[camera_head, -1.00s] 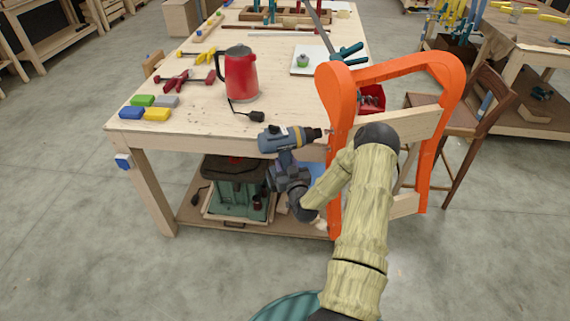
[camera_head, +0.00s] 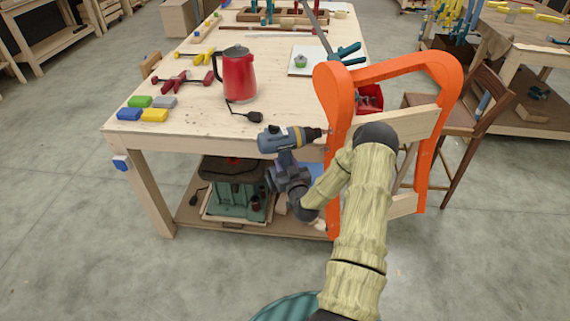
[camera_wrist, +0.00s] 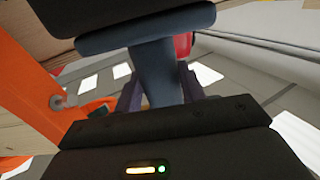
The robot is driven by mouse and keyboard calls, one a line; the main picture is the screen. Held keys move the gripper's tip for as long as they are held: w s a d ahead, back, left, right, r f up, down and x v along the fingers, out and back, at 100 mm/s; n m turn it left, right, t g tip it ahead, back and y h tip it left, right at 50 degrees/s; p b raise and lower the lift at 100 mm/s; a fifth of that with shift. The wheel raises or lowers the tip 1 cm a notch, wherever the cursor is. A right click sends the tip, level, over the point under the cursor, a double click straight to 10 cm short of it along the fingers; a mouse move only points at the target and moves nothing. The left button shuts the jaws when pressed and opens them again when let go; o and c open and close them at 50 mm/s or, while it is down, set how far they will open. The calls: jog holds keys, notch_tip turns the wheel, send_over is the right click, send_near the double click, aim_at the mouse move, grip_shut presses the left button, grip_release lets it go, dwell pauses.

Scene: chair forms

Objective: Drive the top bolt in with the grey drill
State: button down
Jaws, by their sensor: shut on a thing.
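The grey drill (camera_head: 285,138) is level, its dark chuck pointing right at the orange side of the chair form (camera_head: 341,105). Its tip is at or very near the orange side's left edge; I cannot tell whether it touches a bolt. My gripper (camera_head: 287,168) is shut on the drill's handle below the body. In the wrist view the handle (camera_wrist: 155,72) stands between my fingers (camera_wrist: 158,90). A metal bolt (camera_wrist: 62,101) sticks out of the orange side there; I cannot tell whether it is the top one.
The workbench (camera_head: 190,122) stands behind the drill, with a red kettle (camera_head: 238,75), a black plug, and coloured blocks (camera_head: 150,108) on top. A green machine (camera_head: 237,188) sits on its lower shelf. A wooden chair (camera_head: 480,125) is at the right. Open floor lies at the front left.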

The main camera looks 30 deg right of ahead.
jog(key=shift+s+d+r+b, duration=0.15)
jog(key=shift+d+b, duration=0.25)
jog(key=shift+d, duration=0.35)
jog(key=shift+s+d+b, duration=0.1)
jog(key=shift+d+b, duration=0.3)
jog(key=shift+d, duration=0.35)
dwell(3.1)
jog(key=shift+a, duration=0.1)
jog(key=shift+w+a, duration=0.2)
jog(key=shift+a, duration=0.75)
jog(key=shift+w+a, duration=0.2)
jog(key=shift+a, duration=0.75)
jog(key=shift+w+a, duration=0.2)
jog(key=shift+a, duration=0.75)
